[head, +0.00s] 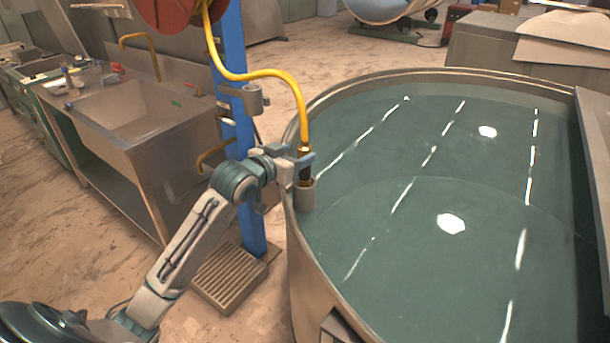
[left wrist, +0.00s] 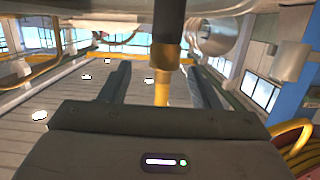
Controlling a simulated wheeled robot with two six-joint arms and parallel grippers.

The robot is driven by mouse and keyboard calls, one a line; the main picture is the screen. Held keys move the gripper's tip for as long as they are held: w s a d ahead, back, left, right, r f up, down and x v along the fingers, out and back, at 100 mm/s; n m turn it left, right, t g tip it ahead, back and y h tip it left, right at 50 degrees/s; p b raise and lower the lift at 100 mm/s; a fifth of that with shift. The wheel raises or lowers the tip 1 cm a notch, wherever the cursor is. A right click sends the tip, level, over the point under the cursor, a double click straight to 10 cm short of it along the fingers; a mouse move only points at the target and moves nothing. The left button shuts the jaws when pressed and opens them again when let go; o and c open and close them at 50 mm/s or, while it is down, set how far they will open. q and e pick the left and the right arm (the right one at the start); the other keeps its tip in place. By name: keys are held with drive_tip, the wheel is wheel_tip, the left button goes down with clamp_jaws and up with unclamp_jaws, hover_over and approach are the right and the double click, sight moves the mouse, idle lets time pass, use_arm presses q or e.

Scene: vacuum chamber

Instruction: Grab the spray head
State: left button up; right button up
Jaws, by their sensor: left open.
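The spray head (head: 304,171) is dark with a brass collar and a yellow hose (head: 303,115) rising from its top. It stands upright in a grey cup holder (head: 305,196) at the tank's left rim; its lower end is hidden in the cup. My left gripper (head: 297,163) is at the spray head, partly hiding it. In the left wrist view my left gripper (left wrist: 160,80) is open, with one finger on each side of the yellow hose and brass collar (left wrist: 166,54). The dark body of the spray head (left wrist: 168,18) shows beyond. I cannot tell whether a finger touches it. My right gripper is not in view.
A round tank (head: 292,225) of water fills the right. A blue post (head: 245,180) carries a red hose reel (head: 165,12) and an empty grey holder (head: 251,98), close behind my left arm. A sink bench (head: 130,130) stands at left. A slatted step (head: 228,278) lies below.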

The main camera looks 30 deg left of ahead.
sight(300, 150)
use_arm(q)
drive_tip(key=x, duration=0.1)
drive_tip(key=p+x, duration=0.1)
drive_tip(key=x, duration=0.1)
drive_tip(key=p+x, duration=0.1)
drive_tip(key=shift+w+a, duration=0.25)
drive_tip(key=shift+w+f, duration=0.1)
drive_tip(key=shift+w, duration=0.15)
drive_tip(key=shift+s, duration=0.1)
drive_tip(key=shift+c, duration=0.7)
clamp_jaws()
